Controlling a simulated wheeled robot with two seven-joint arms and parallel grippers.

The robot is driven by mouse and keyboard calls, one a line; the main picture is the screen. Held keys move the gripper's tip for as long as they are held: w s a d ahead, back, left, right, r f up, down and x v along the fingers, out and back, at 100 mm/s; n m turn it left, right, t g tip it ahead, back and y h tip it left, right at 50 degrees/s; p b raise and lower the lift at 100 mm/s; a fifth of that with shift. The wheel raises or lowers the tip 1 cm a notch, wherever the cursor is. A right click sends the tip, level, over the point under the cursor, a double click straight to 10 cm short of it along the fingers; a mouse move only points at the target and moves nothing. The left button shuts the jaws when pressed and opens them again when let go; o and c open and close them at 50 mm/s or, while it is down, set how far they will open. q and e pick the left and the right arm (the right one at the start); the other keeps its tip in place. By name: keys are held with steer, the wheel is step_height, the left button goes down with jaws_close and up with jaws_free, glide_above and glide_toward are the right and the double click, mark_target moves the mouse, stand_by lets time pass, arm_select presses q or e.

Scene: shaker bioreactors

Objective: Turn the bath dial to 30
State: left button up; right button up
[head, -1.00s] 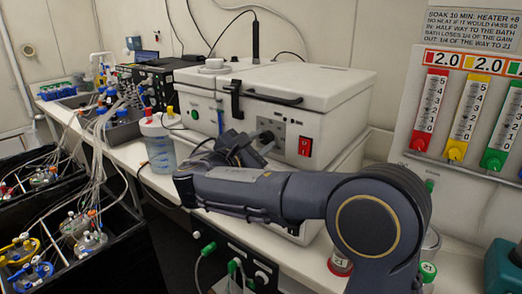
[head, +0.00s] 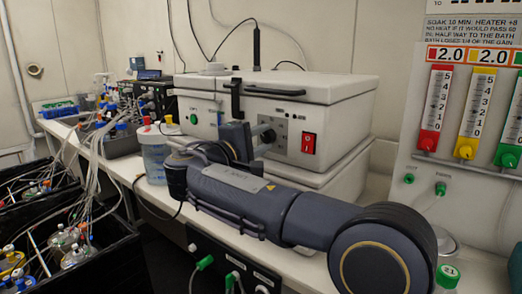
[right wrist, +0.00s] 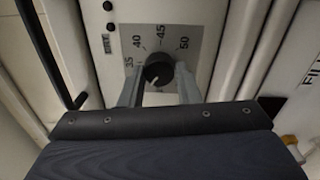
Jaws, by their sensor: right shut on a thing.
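The bath dial (right wrist: 158,70) is a round black knob on a grey scale plate, with 35, 40, 45 and 50 readable around it in the right wrist view. A small pale mark shows at its lower left; the 30 figure is not visible, so I cannot read the exact setting. My right gripper (right wrist: 159,92) is shut on the dial, one finger on each side. In the head view, my right gripper (head: 262,139) reaches the front of the white bath (head: 335,101), partly hiding the dial. My left gripper is not in view.
A red switch (head: 309,143) sits right of the dial. A clear jar (head: 155,154) stands left of my arm. Tubed vessels in black crates fill the left. A wall panel with red, yellow and green gauges (head: 468,112) is at the right.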

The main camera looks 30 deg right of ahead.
steer(key=shift+f+m+b, duration=0.1)
steer(key=shift+m+b, duration=0.6)
steer(key=shift+m, duration=0.4)
steer(key=o, duration=1)
steer(key=v, duration=0.8)
